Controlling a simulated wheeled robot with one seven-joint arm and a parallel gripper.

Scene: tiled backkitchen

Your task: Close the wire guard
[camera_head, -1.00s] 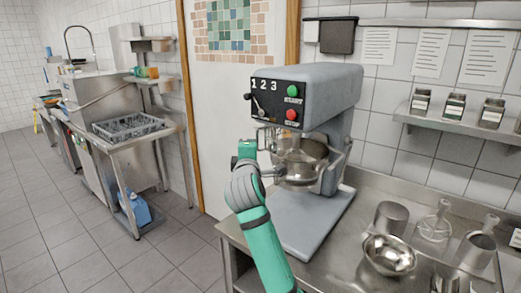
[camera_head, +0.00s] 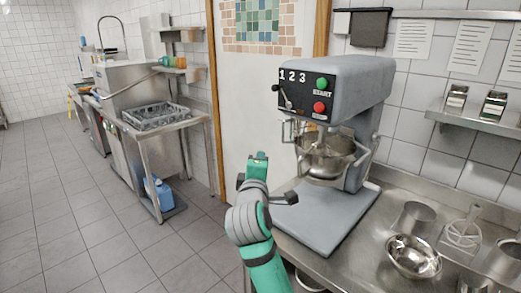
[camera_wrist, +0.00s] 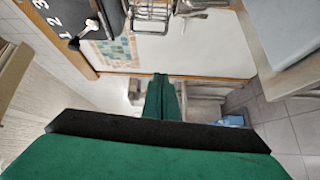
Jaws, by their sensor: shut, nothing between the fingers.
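The grey mixer (camera_head: 345,78) stands on the steel counter with its metal bowl (camera_head: 326,155) under the head. The thin wire guard (camera_head: 297,132) shows at the left side of the bowl rim, below the control panel; its exact position is hard to tell. In the wrist view, wire bars of the guard (camera_wrist: 150,14) show at the top edge beside the dark panel. My gripper (camera_head: 257,157) is left of and below the guard, apart from it, pointing away from the body camera. In the wrist view my gripper's green fingers (camera_wrist: 160,80) are together and empty.
The mixer's grey base (camera_head: 318,218) fills the counter's left end. Metal containers and a bowl (camera_head: 412,258) stand to its right. A dish rack (camera_head: 155,116) sits on a bench at left. The floor left of my arm is clear.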

